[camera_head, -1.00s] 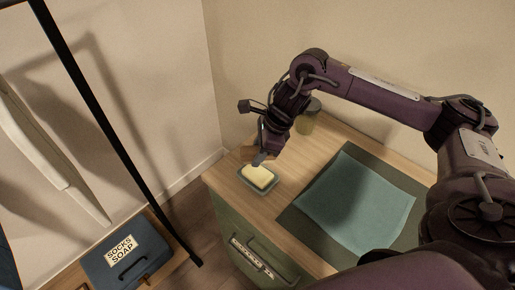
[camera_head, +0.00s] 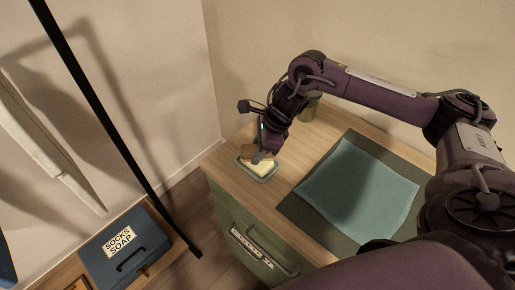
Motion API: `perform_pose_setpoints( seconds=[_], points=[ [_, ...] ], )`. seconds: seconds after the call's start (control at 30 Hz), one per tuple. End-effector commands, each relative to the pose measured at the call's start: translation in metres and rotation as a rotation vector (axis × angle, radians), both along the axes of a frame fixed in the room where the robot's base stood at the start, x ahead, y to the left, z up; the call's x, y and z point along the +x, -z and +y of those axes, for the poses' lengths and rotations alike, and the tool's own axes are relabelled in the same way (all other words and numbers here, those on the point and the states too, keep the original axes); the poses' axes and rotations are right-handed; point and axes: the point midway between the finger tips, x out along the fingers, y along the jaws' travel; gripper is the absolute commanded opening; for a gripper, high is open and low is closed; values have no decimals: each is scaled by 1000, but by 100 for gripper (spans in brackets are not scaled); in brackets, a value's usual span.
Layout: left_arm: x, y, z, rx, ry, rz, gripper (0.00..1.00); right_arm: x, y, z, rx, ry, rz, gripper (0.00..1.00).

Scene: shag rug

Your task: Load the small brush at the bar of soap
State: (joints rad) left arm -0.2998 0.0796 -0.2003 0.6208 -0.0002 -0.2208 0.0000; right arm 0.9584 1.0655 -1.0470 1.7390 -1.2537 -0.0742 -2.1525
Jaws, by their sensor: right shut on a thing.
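A pale yellow bar of soap (camera_head: 263,170) lies in a grey-green dish (camera_head: 263,179) on the wooden top of a cabinet. My right gripper (camera_head: 264,157) is over the dish, shut on the small brush (camera_head: 250,153), whose brown wooden body shows just left of the fingers. The brush is at the back edge of the soap and covers part of it. Its bristles are hidden, so I cannot tell whether they touch the soap. My left gripper is not in view.
A teal cloth (camera_head: 360,195) lies on a dark green mat (camera_head: 299,213) to the right. A jar (camera_head: 310,110) stands behind my right wrist. A blue box labelled "SOCKS SOAP" (camera_head: 124,248) sits lower left, near a black upright pole (camera_head: 115,130).

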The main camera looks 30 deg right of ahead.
Motion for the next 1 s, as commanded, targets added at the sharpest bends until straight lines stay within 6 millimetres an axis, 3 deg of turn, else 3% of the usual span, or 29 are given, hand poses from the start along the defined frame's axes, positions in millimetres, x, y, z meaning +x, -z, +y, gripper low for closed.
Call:
perform_pose_setpoints(
  seconds=[1.0],
  points=[
    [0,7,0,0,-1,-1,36,0,7,0,0,0,0,18]
  ],
)
